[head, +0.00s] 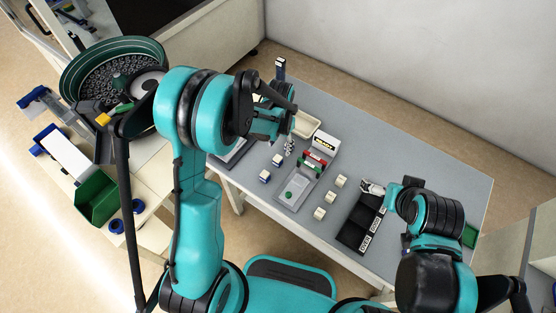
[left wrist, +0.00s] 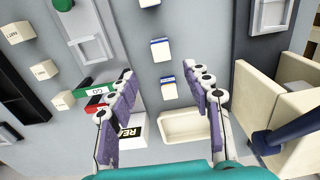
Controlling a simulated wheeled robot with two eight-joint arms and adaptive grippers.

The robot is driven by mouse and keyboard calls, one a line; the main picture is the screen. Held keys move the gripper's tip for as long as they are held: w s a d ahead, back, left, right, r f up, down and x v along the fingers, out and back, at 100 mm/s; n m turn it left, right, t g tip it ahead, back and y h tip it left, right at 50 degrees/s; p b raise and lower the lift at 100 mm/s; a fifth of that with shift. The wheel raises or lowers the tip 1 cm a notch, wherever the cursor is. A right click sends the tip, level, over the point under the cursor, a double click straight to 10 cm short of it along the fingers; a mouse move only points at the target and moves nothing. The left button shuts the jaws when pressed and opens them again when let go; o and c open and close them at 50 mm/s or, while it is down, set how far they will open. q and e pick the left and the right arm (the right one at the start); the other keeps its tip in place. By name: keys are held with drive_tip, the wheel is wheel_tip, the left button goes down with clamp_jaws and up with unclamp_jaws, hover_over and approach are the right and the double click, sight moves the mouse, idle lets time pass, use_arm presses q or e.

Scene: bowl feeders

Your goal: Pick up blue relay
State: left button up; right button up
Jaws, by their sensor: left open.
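Blue-and-white relays stand on the grey table; two show in the head view, a nearer blue relay (head: 265,176) and a farther one (head: 278,160). In the left wrist view one blue relay (left wrist: 168,90) appears between my fingers, and another (left wrist: 160,49) lies beyond the fingertips. My left gripper (left wrist: 158,72) is open and empty, above the table; it also shows in the head view (head: 288,143), partly hidden by its own arm. My right gripper (head: 373,188) is by the black tray at the right; its finger opening is unclear.
White relays (head: 331,198) stand right of a grey fixture (head: 293,188) with a green button. A labelled box (head: 325,143) and a cream bin (left wrist: 188,127) are close to the left gripper. A black compartment tray (head: 350,236) lies right.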

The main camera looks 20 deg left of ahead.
sight(278, 158)
use_arm(q)
wheel_tip(278, 158, down, 4)
drive_tip(key=shift+r+b, duration=0.1)
drive_tip(key=shift+b, duration=0.45)
drive_tip(key=f, duration=0.1)
drive_tip(key=f+b, duration=0.1)
drive_tip(key=f, duration=0.1)
drive_tip(key=f+b, duration=0.1)
drive_tip(key=f, duration=0.1)
drive_tip(key=shift+s+a, duration=0.2)
drive_tip(key=shift+a, duration=0.1)
drive_tip(key=shift+r, duration=0.1)
clamp_jaws()
